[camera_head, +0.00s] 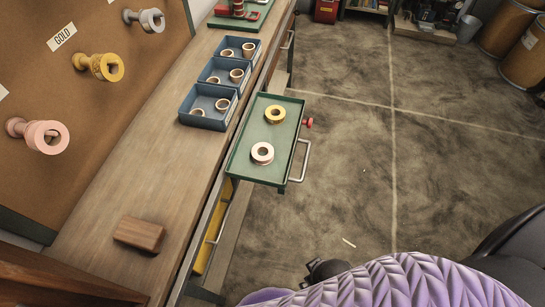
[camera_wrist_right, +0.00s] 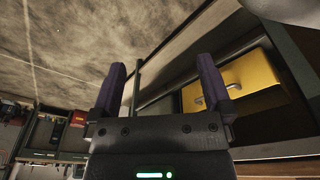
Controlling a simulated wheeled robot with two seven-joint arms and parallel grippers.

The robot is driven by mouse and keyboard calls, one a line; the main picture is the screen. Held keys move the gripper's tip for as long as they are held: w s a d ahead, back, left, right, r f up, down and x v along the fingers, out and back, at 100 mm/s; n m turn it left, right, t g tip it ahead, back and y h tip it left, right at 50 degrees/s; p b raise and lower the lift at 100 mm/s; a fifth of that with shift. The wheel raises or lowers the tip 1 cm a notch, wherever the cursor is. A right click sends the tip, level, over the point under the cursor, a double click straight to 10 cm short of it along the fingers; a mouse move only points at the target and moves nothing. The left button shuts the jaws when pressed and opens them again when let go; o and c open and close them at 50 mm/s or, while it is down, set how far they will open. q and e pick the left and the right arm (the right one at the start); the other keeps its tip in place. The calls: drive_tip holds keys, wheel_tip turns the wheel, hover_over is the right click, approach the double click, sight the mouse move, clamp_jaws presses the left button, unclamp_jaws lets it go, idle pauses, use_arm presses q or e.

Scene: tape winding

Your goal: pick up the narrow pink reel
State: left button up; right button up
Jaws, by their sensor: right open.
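A pale pink reel (camera_head: 262,153) lies flat in the near half of a green tray-like drawer (camera_head: 240,168). A yellow-gold reel (camera_head: 275,114) lies behind it in the same drawer, apart from it. Another pink reel (camera_head: 45,136) hangs on a peg on the brown board at the left. My right gripper (camera_wrist_right: 163,78) is open and empty in the right wrist view, with its two dark purple fingers wide apart. No reel shows in that view. My left gripper is not in view.
Blue boxes (camera_head: 187,121) with small rings stand on the wooden bench (camera_head: 110,193). A wooden block (camera_head: 139,233) lies nearer. A yellow drawer front (camera_head: 212,241) shows below; it also shows in the right wrist view (camera_wrist_right: 238,83). The floor right of the drawer is clear.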

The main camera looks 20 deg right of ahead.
drive_tip(key=w+r+t+b, duration=0.2)
drive_tip(key=w+r+b, duration=0.4)
drive_tip(key=r, duration=0.2)
drive_tip(key=m+t, duration=0.2)
drive_tip(key=t, duration=0.7)
approach(265, 156)
drive_tip(key=b+x, duration=0.5)
drive_tip(key=x, duration=0.5)
drive_tip(key=shift+w+b, duration=0.1)
drive_tip(key=shift+b, duration=0.25)
drive_tip(key=shift+w+f, duration=0.1)
drive_tip(key=shift+w, duration=0.2)
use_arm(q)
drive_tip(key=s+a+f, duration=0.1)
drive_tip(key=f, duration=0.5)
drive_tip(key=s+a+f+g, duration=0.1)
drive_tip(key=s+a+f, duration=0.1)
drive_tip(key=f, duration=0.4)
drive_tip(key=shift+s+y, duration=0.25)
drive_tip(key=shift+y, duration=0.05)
use_arm(e)
drive_tip(key=shift+r, duration=0.2)
